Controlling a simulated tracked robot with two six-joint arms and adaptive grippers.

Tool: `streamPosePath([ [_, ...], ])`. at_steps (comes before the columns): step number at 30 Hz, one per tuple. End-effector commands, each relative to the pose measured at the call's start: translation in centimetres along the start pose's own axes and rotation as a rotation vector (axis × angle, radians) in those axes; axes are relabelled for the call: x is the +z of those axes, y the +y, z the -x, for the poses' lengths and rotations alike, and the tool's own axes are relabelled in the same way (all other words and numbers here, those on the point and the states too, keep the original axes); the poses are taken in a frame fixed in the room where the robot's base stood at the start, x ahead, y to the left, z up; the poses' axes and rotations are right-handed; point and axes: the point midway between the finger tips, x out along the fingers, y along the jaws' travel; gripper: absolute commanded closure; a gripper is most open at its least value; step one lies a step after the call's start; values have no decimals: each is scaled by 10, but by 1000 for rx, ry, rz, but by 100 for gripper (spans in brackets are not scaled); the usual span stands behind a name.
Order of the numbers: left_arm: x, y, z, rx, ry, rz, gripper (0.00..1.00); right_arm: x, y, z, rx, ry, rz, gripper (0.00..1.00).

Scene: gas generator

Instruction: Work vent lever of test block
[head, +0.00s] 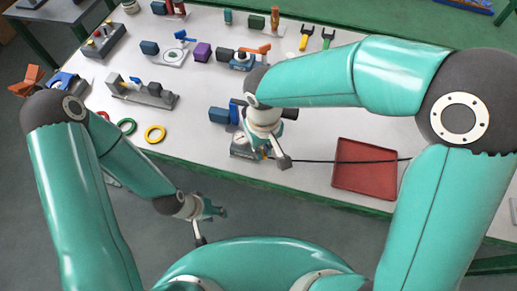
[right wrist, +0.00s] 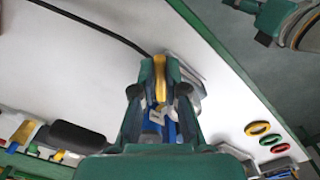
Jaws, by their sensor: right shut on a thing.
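The test block (head: 243,149) stands near the front edge of the table, mostly hidden under my right gripper (head: 267,152) in the head view. In the right wrist view my right gripper (right wrist: 160,80) is shut on a narrow yellow piece, which looks like the vent lever (right wrist: 160,70). Blue and grey parts of the block (right wrist: 153,128) show between and beside the fingers. The lever's exact angle cannot be told. My left gripper (head: 214,210) hangs in front of the table edge, away from the block; its finger opening is too small to judge.
A black cable (head: 315,161) runs right from the block area across a red tray (head: 365,169). Yellow (head: 155,134) and green rings lie left of the block. A grey fixture (head: 145,94) and several small valves stand behind.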

Motion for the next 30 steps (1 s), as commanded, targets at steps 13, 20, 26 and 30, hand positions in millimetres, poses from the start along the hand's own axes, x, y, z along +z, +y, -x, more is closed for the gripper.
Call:
streamPosePath([
  [13, 0, 2, 4, 0, 0, 0, 60, -4, 15, 2, 0, 2, 420, 100],
  [20, 0, 3, 8, 0, 0, 0, 60, -7, 22, 2, 0, 2, 620, 100],
  [26, 0, 4, 12, 0, 0, 0, 60, -10, 25, 2, 1, 1, 753, 100],
  [30, 0, 5, 13, 0, 0, 0, 60, -12, 27, 1, 1, 2, 814, 100],
])
